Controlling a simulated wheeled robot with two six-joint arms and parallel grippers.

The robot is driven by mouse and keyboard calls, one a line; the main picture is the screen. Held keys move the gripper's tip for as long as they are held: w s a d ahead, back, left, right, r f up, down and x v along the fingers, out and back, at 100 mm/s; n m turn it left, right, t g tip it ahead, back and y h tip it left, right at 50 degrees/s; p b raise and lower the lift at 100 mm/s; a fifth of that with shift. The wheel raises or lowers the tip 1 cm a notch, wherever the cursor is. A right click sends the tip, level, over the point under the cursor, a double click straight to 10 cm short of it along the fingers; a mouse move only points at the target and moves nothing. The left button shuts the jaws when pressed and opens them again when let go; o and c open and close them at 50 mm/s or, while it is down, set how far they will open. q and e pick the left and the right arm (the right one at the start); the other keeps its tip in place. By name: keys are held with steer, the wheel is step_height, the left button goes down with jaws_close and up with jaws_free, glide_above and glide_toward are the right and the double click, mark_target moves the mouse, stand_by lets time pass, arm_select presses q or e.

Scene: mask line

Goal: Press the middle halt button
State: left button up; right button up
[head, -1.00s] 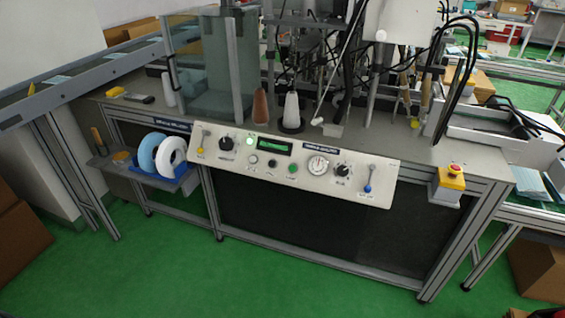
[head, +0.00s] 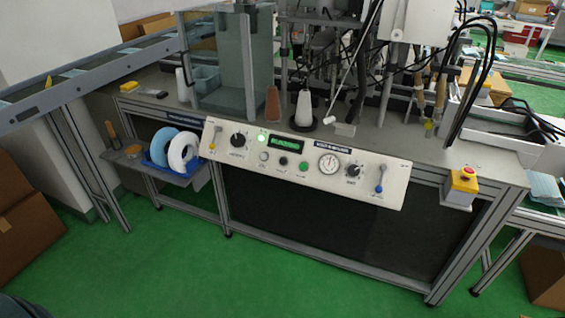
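The white sloped control panel (head: 305,166) runs along the front edge of the machine table in the head view. Below its green-lit display (head: 287,144) sits a row of three small buttons: a pale one (head: 263,156), a dark one (head: 283,161) in the middle and a green one (head: 304,166). The labels under them are too small to read. A green lamp (head: 262,139) glows left of the display. Neither of my grippers is in view, and nothing covers the panel.
Black knobs, a round gauge (head: 329,163), and yellow and blue levers share the panel. A red-topped yellow emergency button (head: 465,179) stands right. A side shelf (head: 190,178) holds white and blue rolls. Cardboard boxes (head: 25,225) stand left. Green floor (head: 190,270) in front is clear.

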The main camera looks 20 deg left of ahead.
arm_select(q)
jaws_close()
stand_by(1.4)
